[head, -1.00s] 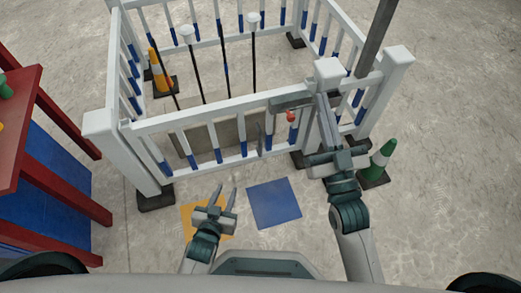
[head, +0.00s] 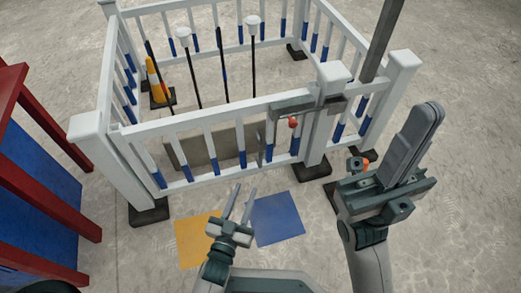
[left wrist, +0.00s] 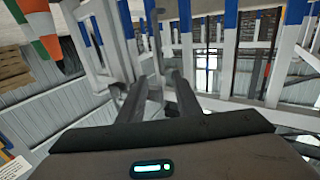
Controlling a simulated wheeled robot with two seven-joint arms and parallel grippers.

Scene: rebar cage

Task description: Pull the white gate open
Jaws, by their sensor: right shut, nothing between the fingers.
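The white gate (head: 215,110) has blue-tipped bars and spans the front of a white railing pen. It stands in line between the left post (head: 110,165) and the post (head: 322,125) at its right; I see no clear swing. A grey latch (head: 292,107) with a red knob (head: 293,122) sits near its right end. My left gripper (head: 245,187) is open and empty, in front of and below the gate; its spread fingers also show in the left wrist view (left wrist: 158,92). My right gripper (head: 432,112) is shut and empty, right of the pen and apart from the latch.
A red and blue table (head: 35,180) stands at the left. Yellow (head: 195,242) and blue (head: 277,220) floor squares lie before the gate. Inside the pen are several thin poles and an orange-white cone (head: 155,80). The floor before the gate is otherwise clear.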

